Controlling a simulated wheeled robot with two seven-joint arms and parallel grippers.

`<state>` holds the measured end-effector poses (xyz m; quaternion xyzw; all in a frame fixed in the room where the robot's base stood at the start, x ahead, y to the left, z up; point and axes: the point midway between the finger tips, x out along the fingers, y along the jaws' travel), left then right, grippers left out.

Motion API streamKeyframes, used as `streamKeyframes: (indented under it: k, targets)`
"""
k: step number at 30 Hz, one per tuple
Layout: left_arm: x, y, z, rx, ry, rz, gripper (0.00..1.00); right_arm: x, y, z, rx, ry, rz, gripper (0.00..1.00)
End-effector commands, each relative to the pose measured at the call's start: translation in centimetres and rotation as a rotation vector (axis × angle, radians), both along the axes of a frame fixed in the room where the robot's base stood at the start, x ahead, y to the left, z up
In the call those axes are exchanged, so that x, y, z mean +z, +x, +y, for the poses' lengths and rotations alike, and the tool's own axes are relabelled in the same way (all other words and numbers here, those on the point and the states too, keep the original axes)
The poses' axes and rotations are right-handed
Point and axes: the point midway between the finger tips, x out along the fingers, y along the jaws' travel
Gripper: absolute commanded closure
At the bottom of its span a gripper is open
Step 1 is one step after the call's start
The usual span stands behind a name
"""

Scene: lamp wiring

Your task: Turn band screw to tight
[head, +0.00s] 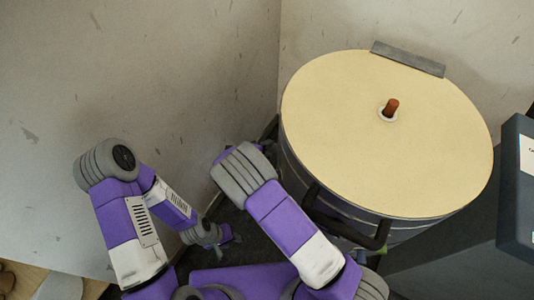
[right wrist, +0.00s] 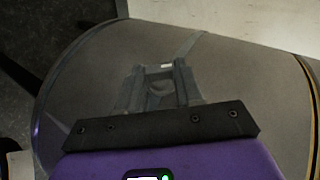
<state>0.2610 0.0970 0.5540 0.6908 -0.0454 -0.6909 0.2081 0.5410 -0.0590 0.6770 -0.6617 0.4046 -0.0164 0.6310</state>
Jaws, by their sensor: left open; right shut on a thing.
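A large round drum with a cream top (head: 385,140) stands at the right of the head view. Its grey curved side (right wrist: 255,75) fills most of the right wrist view. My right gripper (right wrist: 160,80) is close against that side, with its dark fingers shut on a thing. The thing is hidden between the fingers and too dark to make out; no screw can be told apart. A thin line, perhaps a band, runs along the side beyond the fingertips. In the head view I cannot make out the right gripper clearly. My left gripper (head: 228,237) is open, low at the left of the drum.
An orange-brown peg (head: 391,107) stands in a white ring on the drum top. A grey bar (head: 408,58) sits at its back edge. A dark curved bar (head: 377,238) juts from its front. A dark box (head: 518,190) stands at the right. Pale walls (head: 180,70) close the back and left.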

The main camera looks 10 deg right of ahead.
Motion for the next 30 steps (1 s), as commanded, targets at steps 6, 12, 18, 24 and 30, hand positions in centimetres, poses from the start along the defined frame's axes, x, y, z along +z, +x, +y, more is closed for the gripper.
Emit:
streamKeyframes:
  k: [6,12,18,24,30]
  targets:
    - [-0.98,0.01,0.00,0.000,0.000,0.000,0.57,-0.20,-0.12,-0.06,0.002,-0.025,-0.095,0.95]
    - [-0.90,0.01,0.00,0.000,0.000,0.000,0.57,-0.08,-0.11,-0.05,0.001,-0.025,-0.101,0.95]
    - [-0.90,0.02,0.00,0.000,0.000,-0.001,0.57,-0.09,-0.12,-0.04,0.001,-0.025,-0.101,0.53]
    - [-0.91,0.01,0.00,0.000,0.000,0.000,0.57,-0.12,-0.12,-0.01,0.001,-0.024,-0.100,0.39]
    - [-0.79,0.01,0.00,0.000,0.000,0.000,0.57,0.13,-0.11,0.01,0.001,-0.023,-0.100,0.39]
